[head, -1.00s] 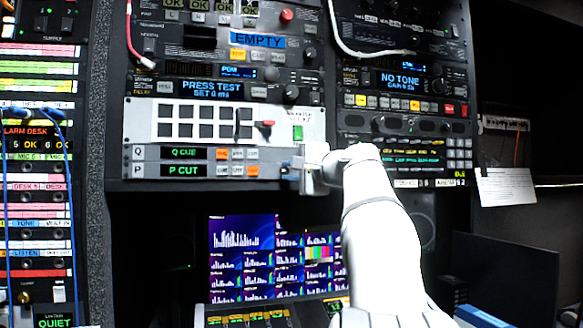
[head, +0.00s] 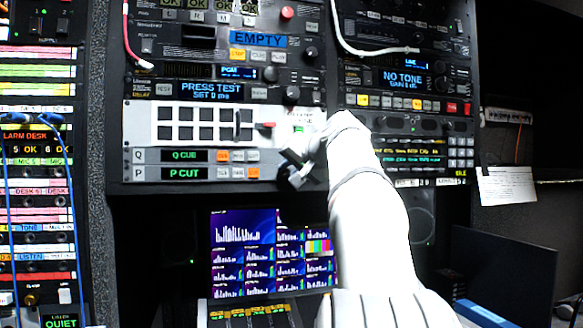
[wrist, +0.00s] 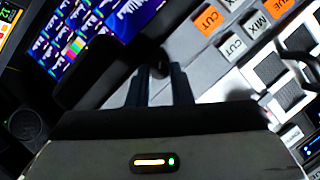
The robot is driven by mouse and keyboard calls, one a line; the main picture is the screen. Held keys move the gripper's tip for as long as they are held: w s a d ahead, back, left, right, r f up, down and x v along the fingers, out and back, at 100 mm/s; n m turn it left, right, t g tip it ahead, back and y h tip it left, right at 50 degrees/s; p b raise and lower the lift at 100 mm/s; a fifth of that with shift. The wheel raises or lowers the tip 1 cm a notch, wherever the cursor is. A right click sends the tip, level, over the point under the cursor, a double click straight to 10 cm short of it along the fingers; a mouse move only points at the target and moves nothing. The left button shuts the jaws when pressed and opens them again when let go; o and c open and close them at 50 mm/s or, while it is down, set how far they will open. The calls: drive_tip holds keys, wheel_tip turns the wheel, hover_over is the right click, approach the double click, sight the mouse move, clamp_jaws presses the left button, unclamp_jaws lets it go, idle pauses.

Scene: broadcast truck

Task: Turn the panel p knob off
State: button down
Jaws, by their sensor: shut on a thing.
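An orange button is lit beside the display. My gripper (head: 292,170) is at the strip's right end, tilted, and hides that end in the head view. In the wrist view my gripper (wrist: 164,88) has its two dark fingers close around a small dark knob (wrist: 160,66) on the grey panel face. The knob's pointer mark cannot be made out.
Panel Q (head: 150,156) is directly above, with display "Q CUE". A white panel of dark square buttons (head: 165,124) with a red-tipped lever sits above that. A monitor (head: 243,250) is below the rack, with open dark space between. A cable (head: 345,40) hangs at the upper rack.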

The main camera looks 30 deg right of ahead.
drive_tip(key=shift+f+n, duration=0.1)
drive_tip(key=shift+n, duration=0.3)
idle(0.3)
drive_tip(key=c, duration=1.3)
unclamp_jaws()
drive_tip(key=v, duration=0.7)
drive_tip(key=shift+s+a+r+b, duration=0.15)
drive_tip(key=shift+s+r+b, duration=0.1)
drive_tip(key=shift+s+b, duration=0.05)
